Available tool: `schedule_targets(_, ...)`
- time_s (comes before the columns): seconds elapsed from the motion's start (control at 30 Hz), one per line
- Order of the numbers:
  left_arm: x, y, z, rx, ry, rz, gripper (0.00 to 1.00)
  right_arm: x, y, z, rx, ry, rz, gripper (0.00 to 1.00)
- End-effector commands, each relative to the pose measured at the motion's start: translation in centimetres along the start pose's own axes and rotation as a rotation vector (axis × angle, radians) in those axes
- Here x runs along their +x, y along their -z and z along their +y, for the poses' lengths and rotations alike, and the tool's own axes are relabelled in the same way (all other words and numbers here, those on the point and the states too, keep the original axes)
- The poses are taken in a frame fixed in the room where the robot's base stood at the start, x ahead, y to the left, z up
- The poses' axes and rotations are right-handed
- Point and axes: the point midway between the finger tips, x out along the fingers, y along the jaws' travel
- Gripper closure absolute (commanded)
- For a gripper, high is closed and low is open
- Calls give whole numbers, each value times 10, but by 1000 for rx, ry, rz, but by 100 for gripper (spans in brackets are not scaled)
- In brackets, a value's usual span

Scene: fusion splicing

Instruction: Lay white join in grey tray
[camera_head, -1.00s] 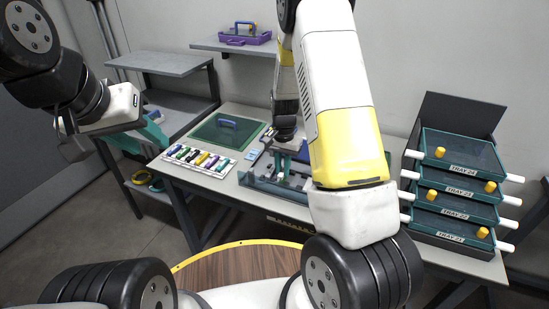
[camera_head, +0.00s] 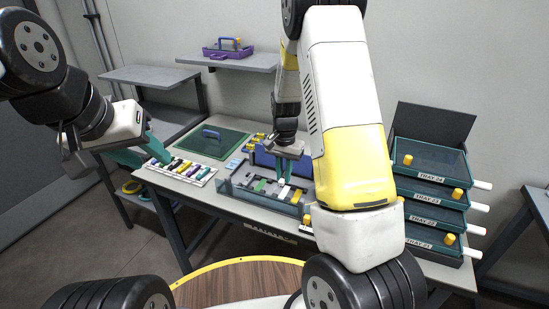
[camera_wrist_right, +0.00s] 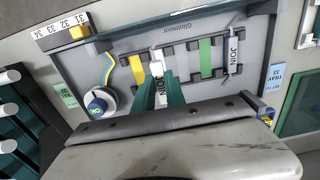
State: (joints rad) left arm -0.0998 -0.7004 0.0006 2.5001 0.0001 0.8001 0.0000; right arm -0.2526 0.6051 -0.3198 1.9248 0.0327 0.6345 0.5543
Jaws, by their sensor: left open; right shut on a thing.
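The grey tray (camera_wrist_right: 85,75) lies on the workbench and fills much of the right wrist view; its clear front wall (camera_head: 262,202) shows in the head view. My right gripper (camera_wrist_right: 160,98) is shut on a white join (camera_wrist_right: 158,62), marked JOIN, over the tray's black slotted holder. Whether this join touches the holder is unclear. In the head view, my right gripper (camera_head: 285,172) points down over the tray. Another white JOIN piece (camera_wrist_right: 234,50) sits at the holder's right end. My left gripper (camera_head: 150,150) is open, off to the left near the coloured pieces.
Yellow, green and grey strips sit in the holder beside the join. Stacked labelled trays (camera_head: 430,190) stand at the right.

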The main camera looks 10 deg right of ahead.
Motion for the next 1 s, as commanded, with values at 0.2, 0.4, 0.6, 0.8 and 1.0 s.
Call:
schedule_targets(0.2, 0, 0, 0, 0, 0, 0, 59, 10, 0, 0, 1, -1, -1, 100)
schedule_targets(0.4, 0, 0, 0, 0, 0, 0, 59, 26, -1, 0, 1, -1, -2, 100)
schedule_targets(0.6, 0, 0, 0, 0, 0, 0, 59, 42, 0, 0, 1, -1, -1, 100)
schedule_targets(0.8, 0, 0, 0, 0, 0, 0, 59, 46, 0, 0, 1, 1, 0, 100)
schedule_targets(1.0, 0, 0, 0, 0, 0, 0, 59, 46, 0, 0, 0, 1, 0, 100)
